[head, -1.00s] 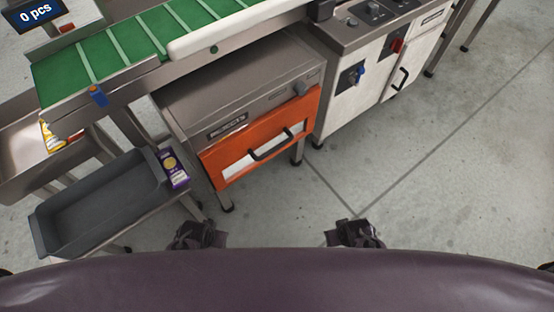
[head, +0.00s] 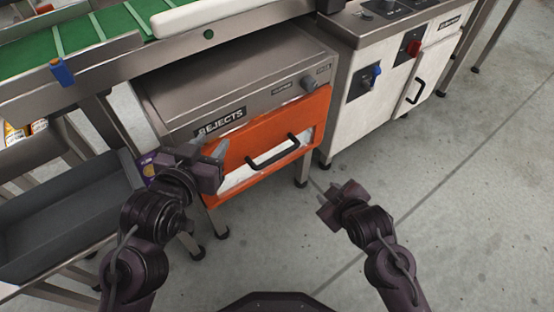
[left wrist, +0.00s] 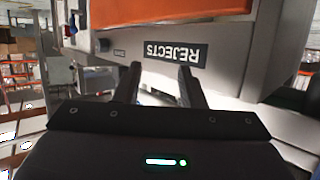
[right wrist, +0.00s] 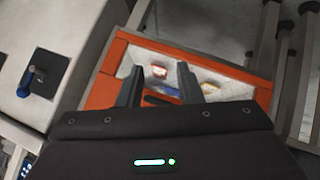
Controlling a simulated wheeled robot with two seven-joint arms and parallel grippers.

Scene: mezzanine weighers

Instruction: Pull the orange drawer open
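The orange drawer (head: 230,148) sits shut in the grey rejects cabinet (head: 232,82), with a black bar handle (head: 272,152) across its front and a pale window below. My left gripper (head: 216,152) is open and empty, in front of the drawer's left end, left of the handle. The left wrist view shows its fingers (left wrist: 158,84) apart below the REJECTS label (left wrist: 173,52). My right gripper (head: 322,200) is open and empty, below and right of the handle. In the right wrist view its fingers (right wrist: 158,84) point at the drawer front (right wrist: 103,90); the handle is partly hidden there.
A green conveyor (head: 75,38) runs above the cabinet. A grey tray (head: 65,205) and a mostly hidden purple packet (head: 147,168) are at the left. A white cabinet with knobs (head: 375,95) stands at the right. The floor (head: 450,210) before it is clear.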

